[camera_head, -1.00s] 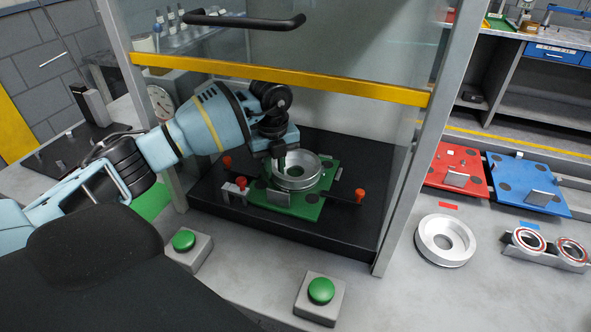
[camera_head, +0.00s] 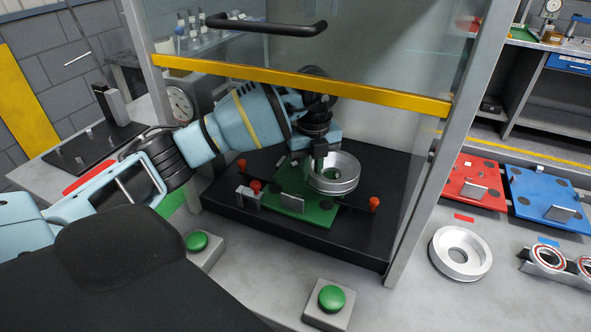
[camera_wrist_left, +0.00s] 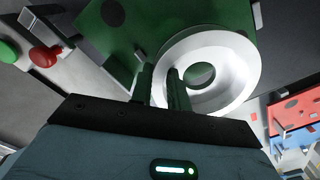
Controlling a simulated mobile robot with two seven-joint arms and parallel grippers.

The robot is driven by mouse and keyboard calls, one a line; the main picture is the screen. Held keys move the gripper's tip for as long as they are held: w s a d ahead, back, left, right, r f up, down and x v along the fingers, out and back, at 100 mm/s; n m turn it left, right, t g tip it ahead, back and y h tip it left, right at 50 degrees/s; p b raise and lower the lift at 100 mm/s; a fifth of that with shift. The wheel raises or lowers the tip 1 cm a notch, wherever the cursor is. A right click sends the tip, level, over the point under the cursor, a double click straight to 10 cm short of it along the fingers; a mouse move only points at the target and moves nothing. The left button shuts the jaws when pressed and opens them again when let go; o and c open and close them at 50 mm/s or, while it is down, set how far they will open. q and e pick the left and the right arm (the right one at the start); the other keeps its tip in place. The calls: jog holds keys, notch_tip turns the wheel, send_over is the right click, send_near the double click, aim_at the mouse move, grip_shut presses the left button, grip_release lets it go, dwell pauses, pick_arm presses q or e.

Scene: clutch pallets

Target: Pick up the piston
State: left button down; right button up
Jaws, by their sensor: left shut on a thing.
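The piston (camera_head: 333,184), a silver round part with a hole in the middle, is held by its left rim. My left gripper (camera_head: 322,158) is shut on it, and the piston appears raised a little above the green pallet (camera_head: 290,203). In the left wrist view, the two dark fingers (camera_wrist_left: 160,86) straddle the wall of the piston (camera_wrist_left: 235,65), with the pallet (camera_wrist_left: 105,38) beside it. Part of the contact is hidden by the fingers. My right gripper is in neither view.
The pallet sits on a black base (camera_head: 365,225) inside a glazed press frame with a yellow bar (camera_head: 300,85) above my arm. Red-capped pins (camera_head: 374,204) stand around it. Two green buttons (camera_head: 331,298) are in front. Another silver ring (camera_head: 460,252) lies on the right.

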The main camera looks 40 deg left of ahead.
aim_at(344, 183)
pick_arm(q)
jog(key=d+r, duration=0.1)
jog(key=d, duration=0.1)
jog(key=d+r, duration=0.2)
jog(key=d, duration=0.1)
jog(key=d+r, duration=0.1)
jog(key=d, duration=0.2)
jog(key=shift+w+r, duration=0.15)
jog(key=shift+w, duration=0.2)
